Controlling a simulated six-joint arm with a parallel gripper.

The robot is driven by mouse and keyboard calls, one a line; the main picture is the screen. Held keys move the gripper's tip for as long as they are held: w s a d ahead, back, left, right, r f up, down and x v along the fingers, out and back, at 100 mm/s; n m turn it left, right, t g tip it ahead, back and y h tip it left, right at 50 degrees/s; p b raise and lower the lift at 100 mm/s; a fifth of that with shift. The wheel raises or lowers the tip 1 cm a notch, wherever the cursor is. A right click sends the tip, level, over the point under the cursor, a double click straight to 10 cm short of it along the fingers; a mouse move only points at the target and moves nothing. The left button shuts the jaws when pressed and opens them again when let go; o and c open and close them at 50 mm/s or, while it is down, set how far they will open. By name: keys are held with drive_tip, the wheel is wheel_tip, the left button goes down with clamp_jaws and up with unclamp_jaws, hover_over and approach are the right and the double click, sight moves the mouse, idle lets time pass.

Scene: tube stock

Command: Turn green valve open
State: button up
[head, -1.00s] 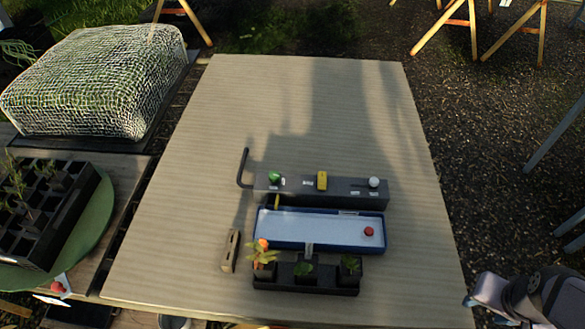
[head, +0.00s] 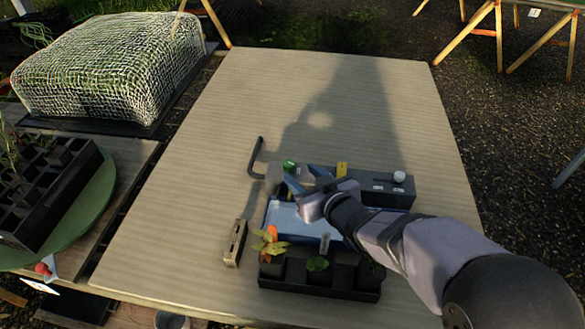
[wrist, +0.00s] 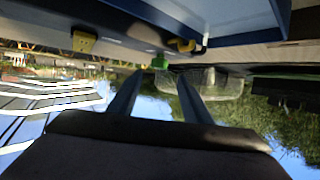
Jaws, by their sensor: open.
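The green valve (head: 289,166) is a small knob at the left end of the dark grey manifold bar (head: 372,187) on the table. It also shows in the wrist view (wrist: 159,62), beyond and between my fingertips. My gripper (head: 304,180) is open, its two blue-grey fingers pointing toward the manifold. Its left fingertip is just below the green valve in the head view; I cannot tell whether it touches. In the wrist view my gripper (wrist: 158,82) has nothing between its fingers. A yellow valve (head: 341,169) and a white knob (head: 399,176) sit further right on the bar.
A blue tray (head: 283,216) lies in front of the manifold, partly hidden by my arm. A black planter (head: 318,281) with seedlings stands nearer, and a small tan block (head: 235,243) lies left. A dark bent pipe (head: 255,158) rises left of the bar. The table's far half is clear.

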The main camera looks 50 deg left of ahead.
sight(290, 165)
drive_tip(key=shift+p+x, duration=0.4)
drive_tip(key=shift+x, duration=3.2)
drive_tip(key=c, duration=1.1)
drive_tip(key=shift+o, duration=0.2)
drive_tip(key=shift+w, duration=0.1)
